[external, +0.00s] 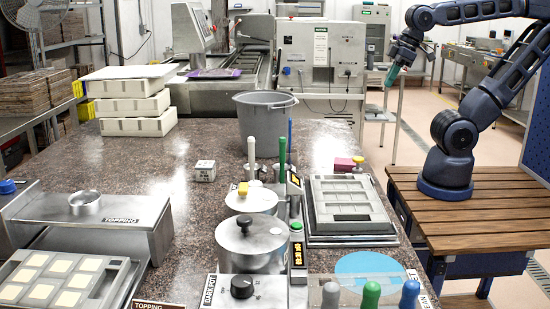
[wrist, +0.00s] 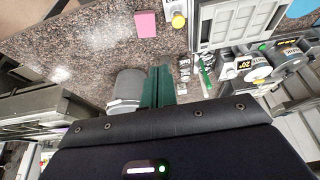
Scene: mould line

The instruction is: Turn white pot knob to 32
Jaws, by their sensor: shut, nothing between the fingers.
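My gripper (external: 393,75) is raised over the floor at the upper right in the external view, far from the pots. Its green fingers (wrist: 157,86) are together and empty in the wrist view. A steel pot with a yellow lid knob (external: 243,189) stands behind a front pot with a black lid knob (external: 244,223). The black dial (external: 242,286) in front is beside a "DARK POT" label. I cannot make out a dial labelled white pot. A yellow display (wrist: 244,65) in the wrist view seems to read 20; its pot is unclear.
A grey mould tray (external: 345,228) lies right of the pots, with a pink block (external: 344,165) behind it. Tall white and green handles (external: 282,155) rise behind the pots. A grey bucket (external: 265,125) stands farther back. Coloured handles (external: 371,296) stand at the front edge.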

